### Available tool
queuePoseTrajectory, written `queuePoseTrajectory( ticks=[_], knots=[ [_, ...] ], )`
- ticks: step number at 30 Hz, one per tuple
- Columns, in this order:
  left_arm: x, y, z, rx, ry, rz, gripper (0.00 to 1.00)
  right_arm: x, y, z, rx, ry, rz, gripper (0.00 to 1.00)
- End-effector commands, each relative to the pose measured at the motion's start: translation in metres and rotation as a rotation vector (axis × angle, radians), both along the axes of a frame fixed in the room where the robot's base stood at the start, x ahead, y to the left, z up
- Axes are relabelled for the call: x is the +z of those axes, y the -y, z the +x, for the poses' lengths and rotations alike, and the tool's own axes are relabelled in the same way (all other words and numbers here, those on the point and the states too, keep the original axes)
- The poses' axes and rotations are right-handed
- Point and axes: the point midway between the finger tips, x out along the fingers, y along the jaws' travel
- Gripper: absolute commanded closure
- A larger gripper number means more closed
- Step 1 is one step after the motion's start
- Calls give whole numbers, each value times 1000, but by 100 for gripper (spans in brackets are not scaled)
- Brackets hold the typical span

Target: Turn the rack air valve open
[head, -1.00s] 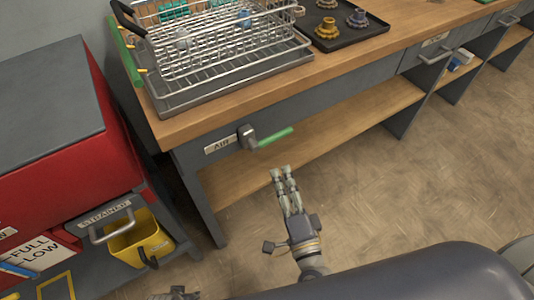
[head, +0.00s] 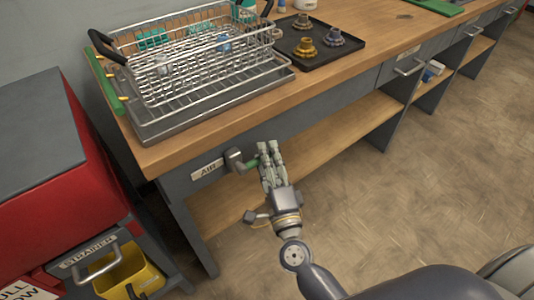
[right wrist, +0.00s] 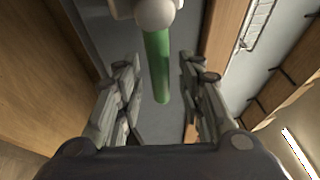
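The air valve (head: 234,158) is on the grey bench front, beside the "AIR" label (head: 207,169). Its green handle (head: 251,164) points right, along the bench front. My right gripper (head: 267,148) is at the handle's free end and partly hides it. In the right wrist view, the green handle (right wrist: 158,65) runs between the two spread fingers of my right gripper (right wrist: 160,62), with a gap on each side. The valve's pale body (right wrist: 153,12) is at the top of that view. My left gripper is not in view.
A wire basket (head: 190,52) on a metal tray and a dark tray (head: 345,44) with fittings stand on the bench top. A wooden shelf (head: 330,135) lies below. A red cabinet (head: 88,165) and yellow bin (head: 132,272) are at left. Floor to the right is open.

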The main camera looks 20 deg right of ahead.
Motion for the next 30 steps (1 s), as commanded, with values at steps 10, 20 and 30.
queuePoseTrajectory(
  ticks=[10,20,30],
  knots=[
    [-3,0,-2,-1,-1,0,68,1,0,7,1,0,0,64],
    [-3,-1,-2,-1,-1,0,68,1,0,7,1,0,0,100],
    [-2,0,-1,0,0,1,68,5,0,14,0,18,-51,100]
  ],
)
